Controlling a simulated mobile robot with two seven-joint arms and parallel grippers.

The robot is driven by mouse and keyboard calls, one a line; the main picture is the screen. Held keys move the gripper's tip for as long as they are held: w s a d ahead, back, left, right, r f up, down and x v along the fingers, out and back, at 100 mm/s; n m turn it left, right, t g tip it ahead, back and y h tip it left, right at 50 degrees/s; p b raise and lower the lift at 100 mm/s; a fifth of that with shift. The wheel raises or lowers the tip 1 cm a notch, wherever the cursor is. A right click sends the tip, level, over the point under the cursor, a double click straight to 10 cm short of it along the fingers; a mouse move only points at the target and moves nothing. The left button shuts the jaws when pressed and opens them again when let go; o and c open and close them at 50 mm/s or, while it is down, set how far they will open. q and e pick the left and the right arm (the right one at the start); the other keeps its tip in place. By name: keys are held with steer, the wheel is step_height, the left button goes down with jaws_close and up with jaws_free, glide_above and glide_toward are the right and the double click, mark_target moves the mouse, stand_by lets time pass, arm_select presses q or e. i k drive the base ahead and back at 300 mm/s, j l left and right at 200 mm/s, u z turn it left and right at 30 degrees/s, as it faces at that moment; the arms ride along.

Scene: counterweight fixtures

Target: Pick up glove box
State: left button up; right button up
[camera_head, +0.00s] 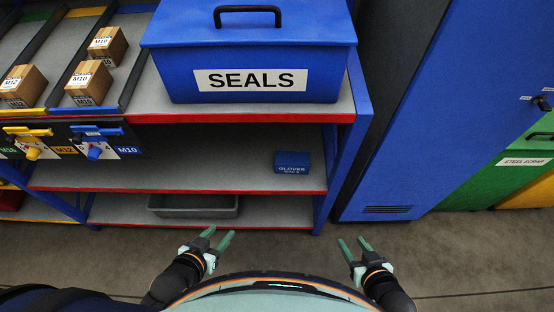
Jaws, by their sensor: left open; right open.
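The glove box (292,162) is a small dark blue box with white lettering that reads GLOVES. It sits near the right end of the middle shelf (200,172), below the shelf that holds the SEALS bin. My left gripper (219,236) is open and empty, low in front of the shelving and to the left of the glove box. My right gripper (355,243) is open and empty, to the right of the box and below it in the picture. Neither gripper touches the box.
A large blue SEALS bin (250,55) with a black handle stands on the upper shelf. Cardboard boxes (89,82) sit in lanes at left. A grey tray (193,206) lies on the bottom shelf. A blue cabinet (400,120) stands right of the blue shelf post (345,140). The middle shelf is mostly bare.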

mark_target(286, 162)
steer(key=i+j, duration=0.1)
steer(key=j, duration=0.75)
steer(key=i+j, duration=0.1)
steer(key=j, duration=0.8)
steer(key=i, duration=0.4)
